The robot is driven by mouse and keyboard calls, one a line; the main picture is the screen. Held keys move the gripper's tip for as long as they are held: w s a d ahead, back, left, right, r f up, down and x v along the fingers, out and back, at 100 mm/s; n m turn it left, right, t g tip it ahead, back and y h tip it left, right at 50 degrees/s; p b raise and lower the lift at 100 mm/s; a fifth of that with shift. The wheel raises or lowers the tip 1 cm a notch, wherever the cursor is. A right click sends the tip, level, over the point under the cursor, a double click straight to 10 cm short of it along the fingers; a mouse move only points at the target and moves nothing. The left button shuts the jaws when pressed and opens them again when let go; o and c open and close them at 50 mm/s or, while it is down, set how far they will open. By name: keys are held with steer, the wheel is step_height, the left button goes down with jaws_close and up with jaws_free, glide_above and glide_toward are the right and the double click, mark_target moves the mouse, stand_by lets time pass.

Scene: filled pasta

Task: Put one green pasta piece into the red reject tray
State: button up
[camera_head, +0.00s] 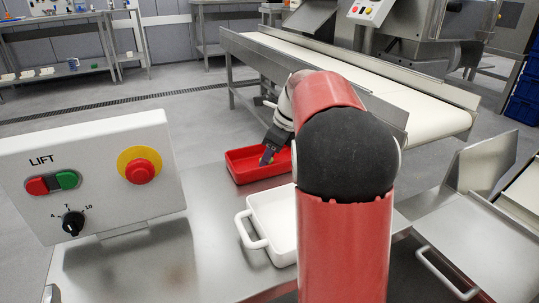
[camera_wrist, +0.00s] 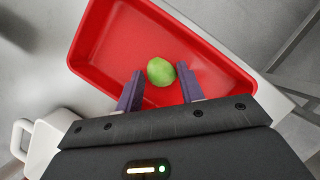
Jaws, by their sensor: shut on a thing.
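The red reject tray (camera_head: 240,172) sits on the steel table in the head view. It fills much of the wrist view, where its red rim shows on the left (camera_wrist: 84,38). One green pasta piece (camera_wrist: 161,71) is at my gripper's fingertips in the wrist view, with the tray's floor behind it. My gripper (camera_wrist: 160,85) is shut on this piece, with one dark purple finger on each side. In the head view my gripper (camera_head: 267,158) is over the tray and the piece is too small to make out clearly. I see no other pasta in the tray.
A white tray with a handle (camera_head: 256,243) stands close in front of the red tray, partly hidden by my arm. A control box (camera_head: 92,178) with a red button stands on the left. A conveyor (camera_head: 350,75) runs behind. Bare table lies left of the white tray.

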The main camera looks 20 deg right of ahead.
steer(key=shift+f, duration=0.1)
steer(key=o, duration=0.7)
steer(key=shift+c, duration=0.2)
steer(key=p+v, duration=0.3)
steer(key=v, duration=0.9)
steer(key=shift+a, duration=0.1)
